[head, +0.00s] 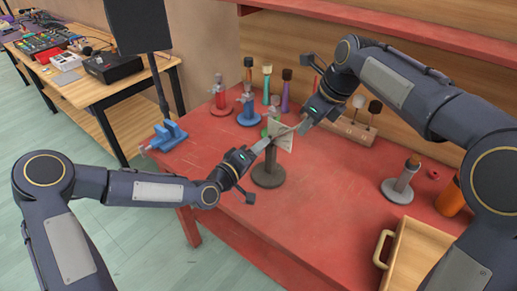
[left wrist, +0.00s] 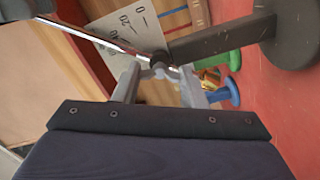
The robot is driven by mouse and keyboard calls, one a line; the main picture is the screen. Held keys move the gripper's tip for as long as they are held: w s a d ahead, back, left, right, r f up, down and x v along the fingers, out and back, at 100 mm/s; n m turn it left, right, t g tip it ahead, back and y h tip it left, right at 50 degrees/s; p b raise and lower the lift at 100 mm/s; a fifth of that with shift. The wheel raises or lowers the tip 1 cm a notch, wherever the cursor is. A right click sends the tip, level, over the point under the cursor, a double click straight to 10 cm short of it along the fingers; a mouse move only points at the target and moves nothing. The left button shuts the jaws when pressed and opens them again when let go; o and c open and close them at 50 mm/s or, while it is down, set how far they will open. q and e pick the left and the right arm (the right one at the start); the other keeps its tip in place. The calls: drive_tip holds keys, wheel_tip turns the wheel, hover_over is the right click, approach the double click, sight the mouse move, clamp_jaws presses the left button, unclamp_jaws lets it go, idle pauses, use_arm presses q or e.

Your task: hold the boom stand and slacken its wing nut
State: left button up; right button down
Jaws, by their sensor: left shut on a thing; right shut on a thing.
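The boom stand has a dark round base (head: 268,176) and upright post, standing on the red table. It also shows in the left wrist view (left wrist: 215,42). A thin silver boom (left wrist: 95,36) crosses the post's top, in front of a pale scale plate (head: 283,137). My left gripper (head: 266,143) is at the top of the post, its fingers shut on the small grey wing nut (left wrist: 160,70). The nut is partly hidden by the fingers. My right gripper (head: 303,127) is shut on the boom, to the right of the post.
Red and blue stands (head: 248,115) and several mallets stand behind. A blue vise (head: 168,136) is at the table's left edge. A grey stand (head: 399,188), an orange cylinder (head: 450,197) and a wooden drawer (head: 408,262) are at right. The front table area is clear.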

use_arm(q)
drive_tip(key=o, duration=1)
drive_tip(key=v, duration=1.2)
use_arm(e)
drive_tip(key=c, duration=1.2)
unclamp_jaws()
